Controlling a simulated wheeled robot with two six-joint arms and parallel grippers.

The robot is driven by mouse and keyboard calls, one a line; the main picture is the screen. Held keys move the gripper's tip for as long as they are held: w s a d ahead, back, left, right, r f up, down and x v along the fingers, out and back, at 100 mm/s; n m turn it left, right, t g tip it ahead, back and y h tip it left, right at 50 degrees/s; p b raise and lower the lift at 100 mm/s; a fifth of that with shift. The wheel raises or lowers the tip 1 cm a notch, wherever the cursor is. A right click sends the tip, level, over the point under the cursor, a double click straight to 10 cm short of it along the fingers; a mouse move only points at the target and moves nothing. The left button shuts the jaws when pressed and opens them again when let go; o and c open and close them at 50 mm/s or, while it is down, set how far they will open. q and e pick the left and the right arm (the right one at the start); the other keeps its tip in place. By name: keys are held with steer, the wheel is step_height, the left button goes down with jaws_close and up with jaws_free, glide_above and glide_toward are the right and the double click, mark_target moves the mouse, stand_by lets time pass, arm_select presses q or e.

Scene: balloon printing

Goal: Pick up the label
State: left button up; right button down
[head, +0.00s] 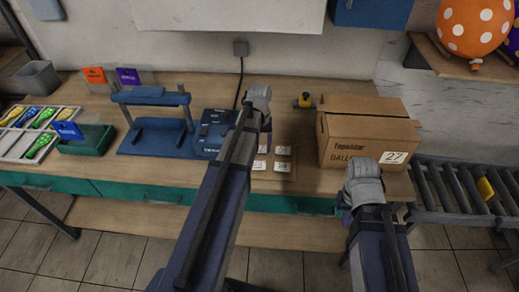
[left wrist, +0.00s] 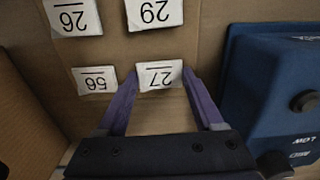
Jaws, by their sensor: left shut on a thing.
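A white label marked 27 (left wrist: 160,75) lies at the cardboard (left wrist: 115,45) in the left wrist view, between the two purple fingers of my left gripper (left wrist: 159,84). The fingers are shut on its two side edges. I cannot tell whether it is lifted off the cardboard. Labels marked 26 (left wrist: 72,16), 29 (left wrist: 153,12) and 56 (left wrist: 95,80) lie around it. In the head view my left arm's end (head: 258,95) is over the table and its fingers are hidden. My right gripper (head: 365,182) is in front of the carton, with its fingers not clear.
A brown carton (head: 350,140) marked 27 stands right of the labels. A blue machine (head: 214,130) stands left of them, close to my left gripper. A blue stand (head: 155,125), a balloon tray (head: 30,140) and a green bin (head: 90,140) are farther left. A roller conveyor (head: 460,190) is at right.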

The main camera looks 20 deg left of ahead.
arm_select(q)
steer(key=c, duration=0.6)
steer(key=shift+r, duration=0.15)
arm_select(e)
steer(key=shift+r, duration=0.1)
